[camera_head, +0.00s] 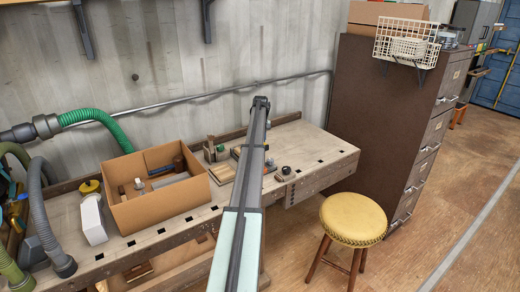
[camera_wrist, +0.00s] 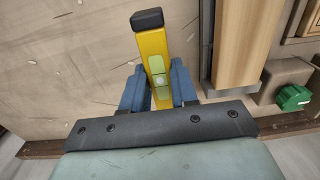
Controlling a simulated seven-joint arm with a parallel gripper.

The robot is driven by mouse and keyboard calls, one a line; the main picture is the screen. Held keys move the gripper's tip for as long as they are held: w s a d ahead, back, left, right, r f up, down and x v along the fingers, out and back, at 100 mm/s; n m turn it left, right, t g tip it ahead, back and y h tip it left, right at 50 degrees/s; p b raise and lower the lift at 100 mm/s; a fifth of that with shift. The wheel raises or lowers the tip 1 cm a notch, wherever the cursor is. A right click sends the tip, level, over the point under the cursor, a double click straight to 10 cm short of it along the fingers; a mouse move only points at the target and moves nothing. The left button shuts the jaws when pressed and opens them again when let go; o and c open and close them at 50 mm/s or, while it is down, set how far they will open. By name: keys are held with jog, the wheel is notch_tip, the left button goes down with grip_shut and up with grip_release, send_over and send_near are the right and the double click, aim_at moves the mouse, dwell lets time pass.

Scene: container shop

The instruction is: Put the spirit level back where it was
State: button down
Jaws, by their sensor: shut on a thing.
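The spirit level (camera_wrist: 154,58) is yellow with a black end cap and a pale green vial. In the wrist view it stands out between the two blue fingers of my gripper (camera_wrist: 160,88), which is shut on it. Its lower part is hidden behind the dark gripper body. Scratched, worn wood lies behind it, and I cannot tell whether the level touches it. In the head view my arm stretches over the workbench (camera_head: 325,145) and hides my gripper and most of the level.
An open cardboard box (camera_head: 160,214) with several tools stands on the bench's left half. A wooden block (camera_wrist: 238,45) and a green knob (camera_wrist: 293,97) are right of the level in the wrist view. A yellow stool (camera_head: 353,220) stands before a brown cabinet (camera_head: 385,120). The bench's right end is mostly clear.

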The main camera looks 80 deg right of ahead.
jog(key=shift+f, duration=2.15)
jog(key=shift+f, duration=0.15)
jog(key=c, duration=0.9)
grip_release()
jog(key=shift+o, duration=0.2)
notch_tip(320, 180, up, 12)
jog(key=shift+r, duration=0.15)
